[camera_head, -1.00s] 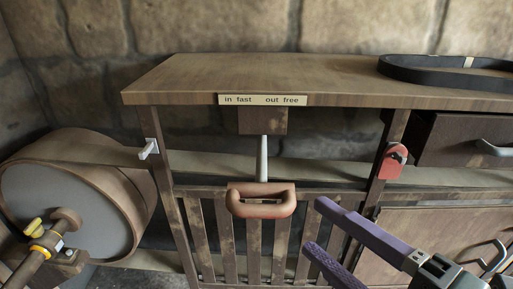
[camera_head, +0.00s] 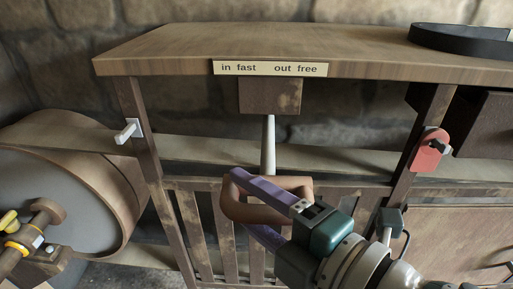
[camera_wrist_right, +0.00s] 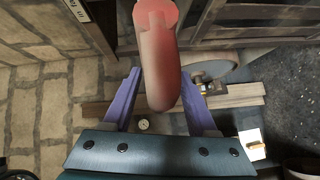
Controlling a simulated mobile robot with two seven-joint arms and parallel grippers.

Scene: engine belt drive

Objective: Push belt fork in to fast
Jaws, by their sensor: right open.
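The rod hangs from a wooden block under a tabletop edge with a label plate (camera_head: 270,69) reading "in fast" at left and "out free" at right. My right gripper (camera_head: 246,206) is open, its purple fingers reaching over the handle from the right and hiding part of it. In the right wrist view, the handle (camera_wrist_right: 160,70) lies between the two spread fingers (camera_wrist_right: 157,105), with visible gaps at both sides. My left gripper is not in view.
A large drum (camera_head: 70,190) with a flat belt stands at left. A white lever (camera_head: 128,131) is on the left post and a red part (camera_head: 430,150) on the right post. A slatted guard (camera_head: 195,225) stands behind the handle. A black belt (camera_head: 465,40) lies on the tabletop.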

